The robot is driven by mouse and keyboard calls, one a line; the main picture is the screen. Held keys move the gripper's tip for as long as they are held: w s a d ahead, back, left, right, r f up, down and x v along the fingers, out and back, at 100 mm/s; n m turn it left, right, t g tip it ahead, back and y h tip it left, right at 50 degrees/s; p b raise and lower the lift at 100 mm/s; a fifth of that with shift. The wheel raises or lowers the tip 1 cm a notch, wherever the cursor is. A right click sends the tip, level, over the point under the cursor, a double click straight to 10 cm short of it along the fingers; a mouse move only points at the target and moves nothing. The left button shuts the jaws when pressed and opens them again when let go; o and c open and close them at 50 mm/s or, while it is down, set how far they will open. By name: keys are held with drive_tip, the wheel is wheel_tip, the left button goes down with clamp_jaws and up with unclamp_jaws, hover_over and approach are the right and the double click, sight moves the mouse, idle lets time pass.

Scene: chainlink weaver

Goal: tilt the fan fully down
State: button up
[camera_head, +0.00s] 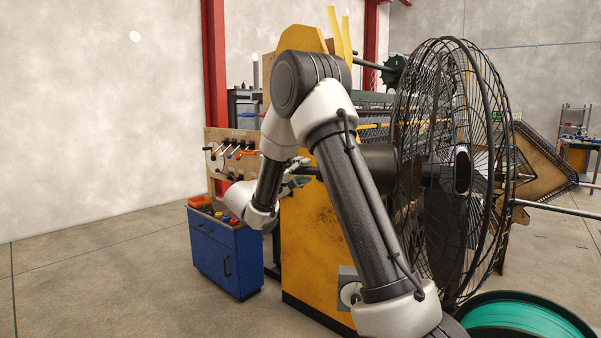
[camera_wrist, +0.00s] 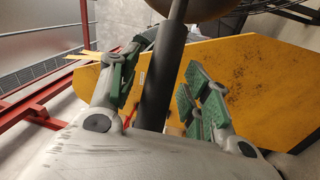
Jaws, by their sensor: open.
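The fan (camera_head: 450,170) is a large black wire-cage fan at the right of the head view, its round face turned sideways. Its dark motor housing (camera_head: 378,160) sticks out to the left behind my arm. In the wrist view a dark round bar (camera_wrist: 166,75) runs down from a rounded dark body (camera_wrist: 205,8), which looks like the housing. My gripper (camera_head: 297,182) is left of the housing, partly hidden by my arm. It is open, with its green-padded fingers (camera_wrist: 160,92) on either side of the bar. I cannot tell whether either pad touches it.
A yellow machine panel (camera_head: 312,245) stands behind and below my gripper. A blue cabinet (camera_head: 225,252) and a board with levers (camera_head: 234,155) are to the left. A teal round tub (camera_head: 520,318) lies below the fan. The floor at the left is clear.

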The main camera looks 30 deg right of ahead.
clamp_jaws()
drive_tip(key=s+d+r+m, duration=0.1)
drive_tip(key=r, duration=0.1)
drive_tip(key=s+d+r+m+y, duration=0.1)
drive_tip(key=d+r, duration=0.1)
drive_tip(key=r, duration=0.1)
drive_tip(key=s+d+r+m+g+y, duration=0.1)
drive_tip(key=s+d+r, duration=0.1)
drive_tip(key=shift+d+r+m, duration=0.1)
drive_tip(key=shift+r+m, duration=0.2)
drive_tip(key=shift+m, duration=0.1)
unclamp_jaws()
drive_tip(key=shift+s+d+r, duration=0.1)
drive_tip(key=shift+s, duration=0.05)
drive_tip(key=shift+a, duration=0.2)
